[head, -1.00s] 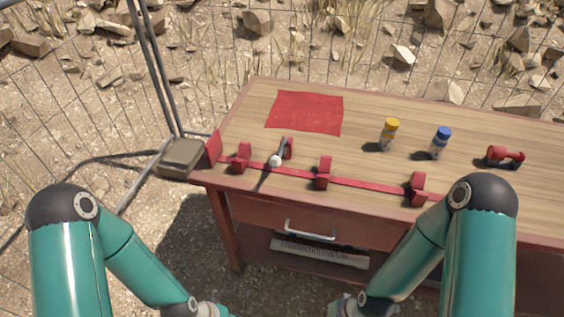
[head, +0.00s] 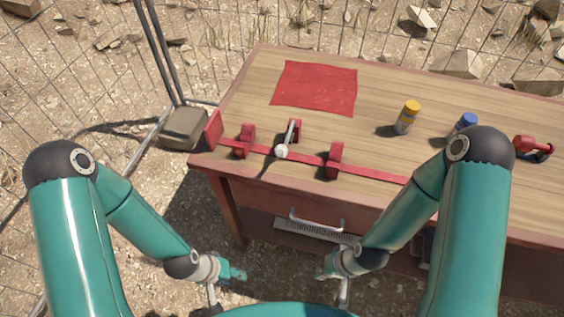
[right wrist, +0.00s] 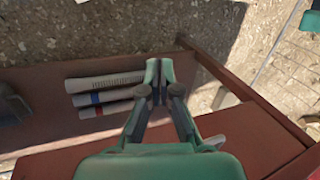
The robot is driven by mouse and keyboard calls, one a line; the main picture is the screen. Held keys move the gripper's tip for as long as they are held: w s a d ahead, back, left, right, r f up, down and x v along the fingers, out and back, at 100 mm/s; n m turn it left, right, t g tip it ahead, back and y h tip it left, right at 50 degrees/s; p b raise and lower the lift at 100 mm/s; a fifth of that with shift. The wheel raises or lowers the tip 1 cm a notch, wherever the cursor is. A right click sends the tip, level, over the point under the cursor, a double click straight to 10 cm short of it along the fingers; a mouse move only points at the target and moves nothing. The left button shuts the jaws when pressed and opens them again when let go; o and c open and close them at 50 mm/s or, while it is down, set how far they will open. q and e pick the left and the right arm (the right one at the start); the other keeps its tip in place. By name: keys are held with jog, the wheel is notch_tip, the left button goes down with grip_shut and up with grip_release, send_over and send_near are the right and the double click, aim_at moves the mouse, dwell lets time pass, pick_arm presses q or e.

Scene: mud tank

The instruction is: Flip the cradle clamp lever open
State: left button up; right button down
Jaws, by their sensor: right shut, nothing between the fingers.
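The cradle is a red rail with upright red brackets (head: 335,160) along the bench's near edge. The clamp lever (head: 293,134) is a grey bar with a pale round knob (head: 281,151) at its near end, standing between two brackets; its exact angle is hard to tell. My left gripper (head: 238,273) hangs in front of the bench, below the top, and its jaws are too small to read. My right gripper (head: 324,268) is in front of the drawer, apart from the lever. In the right wrist view its fingers (right wrist: 160,78) are shut and empty.
The wooden bench (head: 385,90) carries a red cloth (head: 316,88), a yellow-capped bottle (head: 406,118), a blue-capped bottle (head: 465,122) and a red tool (head: 533,147). Below are a drawer handle (head: 317,222) and banded tubes (right wrist: 105,95) on a shelf. A wire fence stands behind.

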jog(key=s+d+f+m+g+y+b, duration=0.2)
jog(key=s+f+m+g+b, duration=0.25)
jog(key=s+m+b, duration=0.35)
jog(key=w+a+r+m+t+y+b, duration=0.2)
jog(key=w+a+r+m+y+b, duration=0.25)
jog(key=m+y+b, duration=0.4)
jog(key=w+d+r+m+t+y+b, duration=0.4)
jog(key=w+d+r+m+t+b, duration=0.4)
jog(key=w+r+m+t, duration=0.3)
jog(key=shift+w+r+m+t, duration=0.3)
jog(key=shift+w+m+t, duration=0.15)
jog(key=shift+w+t, duration=0.6)
jog(key=shift+w+y, duration=0.1)
jog(key=shift+y, duration=0.15)
